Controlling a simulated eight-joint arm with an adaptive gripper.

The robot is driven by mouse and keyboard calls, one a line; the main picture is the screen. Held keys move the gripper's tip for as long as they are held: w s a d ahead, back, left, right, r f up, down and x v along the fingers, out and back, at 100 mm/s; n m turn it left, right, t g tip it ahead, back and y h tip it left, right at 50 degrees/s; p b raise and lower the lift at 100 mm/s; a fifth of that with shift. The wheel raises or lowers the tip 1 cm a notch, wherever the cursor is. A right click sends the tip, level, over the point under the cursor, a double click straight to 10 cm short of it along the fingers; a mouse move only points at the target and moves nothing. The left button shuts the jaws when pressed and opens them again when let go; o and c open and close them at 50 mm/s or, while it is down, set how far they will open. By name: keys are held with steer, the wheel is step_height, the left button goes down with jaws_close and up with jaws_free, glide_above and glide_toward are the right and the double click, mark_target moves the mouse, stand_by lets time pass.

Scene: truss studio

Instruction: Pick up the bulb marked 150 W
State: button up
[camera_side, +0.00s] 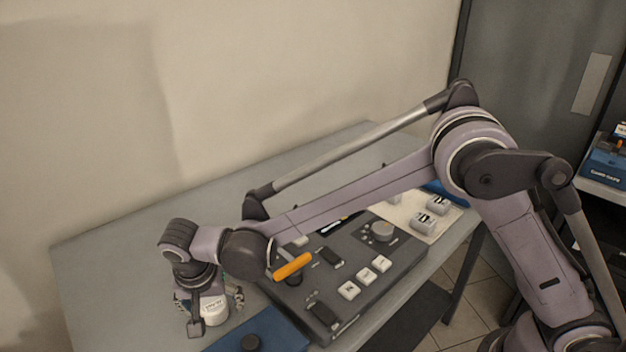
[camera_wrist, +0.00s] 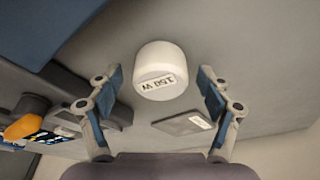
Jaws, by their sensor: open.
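The bulb marked 150 W (camera_wrist: 160,62) is a short white rounded cylinder, its label upside down in the wrist view. It also shows in the side view as a white piece (camera_side: 215,310) low at the left, partly hidden by my gripper. My gripper (camera_wrist: 159,78) is open, with one finger on each side of the bulb and a visible gap to each. In the side view my gripper (camera_side: 208,299) is low over the table around the bulb. Whether the fingertips reach down beside it I cannot tell.
A dark control panel (camera_side: 355,300) with an orange handle (camera_side: 293,266) and white buttons stands right of my gripper. A blue piece (camera_side: 275,335) lies in front. A flat grey plate (camera_wrist: 184,124) lies near the bulb. The grey table (camera_side: 110,255) is clear at the left.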

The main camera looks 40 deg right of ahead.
steer(key=c, duration=1.3)
steer(key=shift+r, duration=0.15)
